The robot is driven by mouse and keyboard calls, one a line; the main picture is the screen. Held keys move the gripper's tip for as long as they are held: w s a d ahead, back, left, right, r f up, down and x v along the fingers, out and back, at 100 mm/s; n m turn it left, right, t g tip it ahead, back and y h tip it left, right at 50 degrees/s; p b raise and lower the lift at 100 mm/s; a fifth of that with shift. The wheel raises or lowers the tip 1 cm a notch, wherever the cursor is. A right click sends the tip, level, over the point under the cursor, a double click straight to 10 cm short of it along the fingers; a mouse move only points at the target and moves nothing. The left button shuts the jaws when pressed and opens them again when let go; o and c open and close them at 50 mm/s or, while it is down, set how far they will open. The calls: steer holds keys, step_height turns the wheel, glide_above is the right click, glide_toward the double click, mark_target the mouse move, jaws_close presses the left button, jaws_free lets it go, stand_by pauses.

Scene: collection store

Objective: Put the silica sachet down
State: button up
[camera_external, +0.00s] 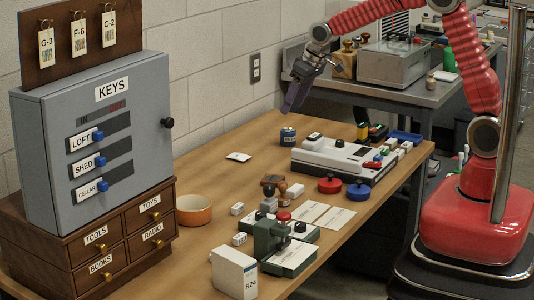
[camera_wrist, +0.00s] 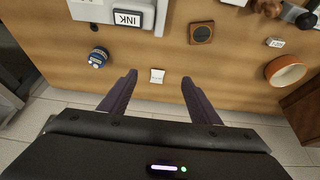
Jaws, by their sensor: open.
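A small white packet, which looks like the silica sachet (camera_external: 238,156), lies flat on the wooden table near the wall side. It also shows in the wrist view (camera_wrist: 157,76), in line with the gap between my fingers but beyond them. My gripper (camera_external: 289,108) is raised above the table's back edge, to the right of the sachet and clear of it. In the wrist view my gripper (camera_wrist: 159,77) has its two dark fingers wide apart with nothing between them.
A small blue jar (camera_external: 288,136) stands right of the sachet, below my gripper. A white device (camera_external: 340,158) is farther right. An orange bowl (camera_external: 193,209), a green stamping machine (camera_external: 270,240) and a grey key cabinet (camera_external: 95,150) are nearer the camera. Bare wood surrounds the sachet.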

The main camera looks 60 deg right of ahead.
steer(key=s+r, duration=0.7)
steer(key=s, duration=0.3)
steer(key=s+r, duration=0.2)
steer(key=s, duration=2.3)
steer(key=shift+d+t, duration=0.35)
steer(key=shift+t, duration=0.05)
